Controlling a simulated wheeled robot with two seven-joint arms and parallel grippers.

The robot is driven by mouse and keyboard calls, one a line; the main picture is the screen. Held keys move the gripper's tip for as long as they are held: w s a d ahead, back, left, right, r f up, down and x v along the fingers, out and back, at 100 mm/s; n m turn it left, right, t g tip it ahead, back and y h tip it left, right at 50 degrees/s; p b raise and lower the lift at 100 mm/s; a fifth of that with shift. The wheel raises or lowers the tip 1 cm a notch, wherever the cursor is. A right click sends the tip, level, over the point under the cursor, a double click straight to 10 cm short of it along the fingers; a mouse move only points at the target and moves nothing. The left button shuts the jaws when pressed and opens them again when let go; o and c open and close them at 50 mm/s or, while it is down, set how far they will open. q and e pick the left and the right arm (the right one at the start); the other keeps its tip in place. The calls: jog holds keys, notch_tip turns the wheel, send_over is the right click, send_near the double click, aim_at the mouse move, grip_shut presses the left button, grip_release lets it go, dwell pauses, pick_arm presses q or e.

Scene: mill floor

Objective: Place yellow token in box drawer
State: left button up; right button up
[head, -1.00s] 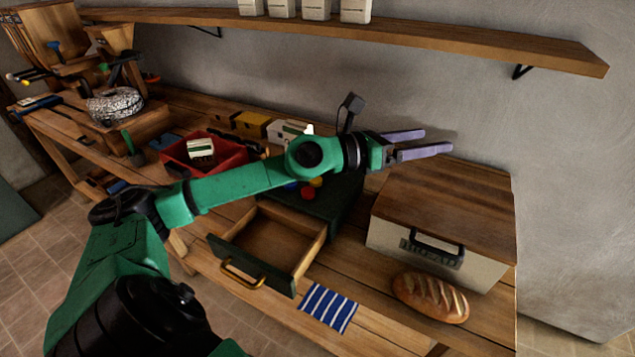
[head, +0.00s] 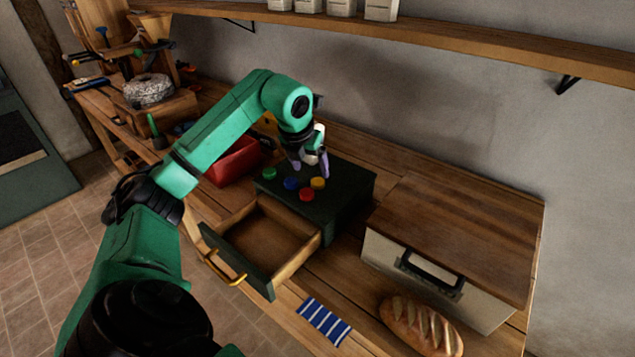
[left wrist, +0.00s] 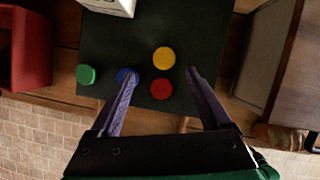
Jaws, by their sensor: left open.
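The yellow token (head: 318,183) lies on the dark green box top (head: 347,190), beside a red token (head: 306,195), a blue token (head: 291,184) and a green token (head: 269,173). The box drawer (head: 262,243) is pulled out and looks empty. My left gripper (head: 312,172) is open and points down above the back of the box top. In the left wrist view, the yellow token (left wrist: 164,58) shows beyond the fingertips, between their lines, with the red token (left wrist: 162,88) nearer. One finger partly covers the blue token (left wrist: 127,76). My right gripper is out of view.
A bread box (head: 450,240) stands right of the token box, with a loaf (head: 421,325) before it. A striped cloth (head: 324,321) lies at the front edge. A red bin (head: 236,160) stands to the left. A shelf (head: 480,45) runs above.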

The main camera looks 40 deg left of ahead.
aim_at(317, 182)
pick_arm(q)
jog(key=x, duration=0.1)
jog(key=p+x, duration=0.1)
jog(key=x, duration=0.1)
jog(key=p+x, duration=0.1)
jog(key=x, duration=0.1)
jog(key=shift+d+f, duration=0.1)
jog(key=shift+d, duration=0.25)
jog(key=shift+w+a+f, duration=0.1)
jog(key=shift+f, duration=0.15)
grip_shut()
jog(key=shift+r, duration=0.15)
